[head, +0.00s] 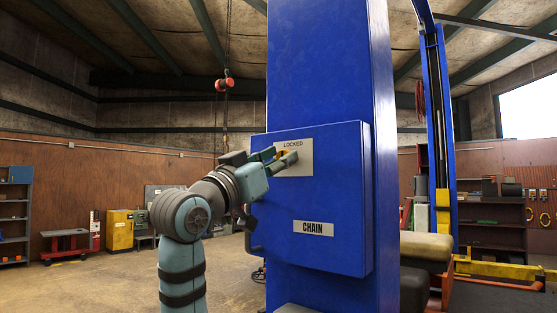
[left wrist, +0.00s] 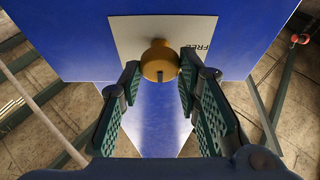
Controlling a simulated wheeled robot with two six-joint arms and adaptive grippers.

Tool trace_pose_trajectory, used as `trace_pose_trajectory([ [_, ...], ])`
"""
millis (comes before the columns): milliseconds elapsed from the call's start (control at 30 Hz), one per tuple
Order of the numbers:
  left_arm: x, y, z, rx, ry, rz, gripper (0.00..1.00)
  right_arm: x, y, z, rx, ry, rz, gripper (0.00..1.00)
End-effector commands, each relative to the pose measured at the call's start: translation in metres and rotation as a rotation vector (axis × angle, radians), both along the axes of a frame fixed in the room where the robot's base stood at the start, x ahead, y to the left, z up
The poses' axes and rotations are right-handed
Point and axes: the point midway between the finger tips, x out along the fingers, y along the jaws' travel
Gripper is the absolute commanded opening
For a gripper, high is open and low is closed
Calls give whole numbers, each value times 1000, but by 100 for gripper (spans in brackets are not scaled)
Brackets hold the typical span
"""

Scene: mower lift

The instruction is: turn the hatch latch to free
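The hatch (head: 345,190) is a blue box door on a blue column, with a white plate (head: 300,160) reading LOCKED at its top and a CHAIN label lower down. In the left wrist view the plate (left wrist: 128,38) shows the word FREE on its right side. The latch is a round golden knob (left wrist: 160,60) on that plate; in the head view it is mostly hidden by my gripper. My left gripper (head: 279,159) is at the plate. Its green-padded fingers (left wrist: 159,82) are apart, one on each side of the knob, with gaps visible. My right gripper is not in view.
The blue column (head: 320,60) rises behind the hatch. A red chain hoist (head: 224,84) hangs at the left. A yellow cabinet (head: 120,230) and shelves (head: 495,220) stand far back. The floor at left is open.

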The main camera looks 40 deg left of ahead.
Motion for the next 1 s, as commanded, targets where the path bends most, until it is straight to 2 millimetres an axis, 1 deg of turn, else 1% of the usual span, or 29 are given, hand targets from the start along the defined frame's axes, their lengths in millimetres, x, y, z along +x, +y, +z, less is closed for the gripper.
trace_pose_trajectory([
  [33,0,-4,0,1,-1,-2,3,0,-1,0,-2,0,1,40],
  [267,0,-1,0,-17,0,-1,3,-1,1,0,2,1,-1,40],
  [467,0,-1,0,-86,-3,0,3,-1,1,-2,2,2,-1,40],
  [667,0,-2,1,-223,-9,-2,3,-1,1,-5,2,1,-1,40],
  [1000,-1,-4,2,-540,-17,-4,3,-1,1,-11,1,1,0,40],
])
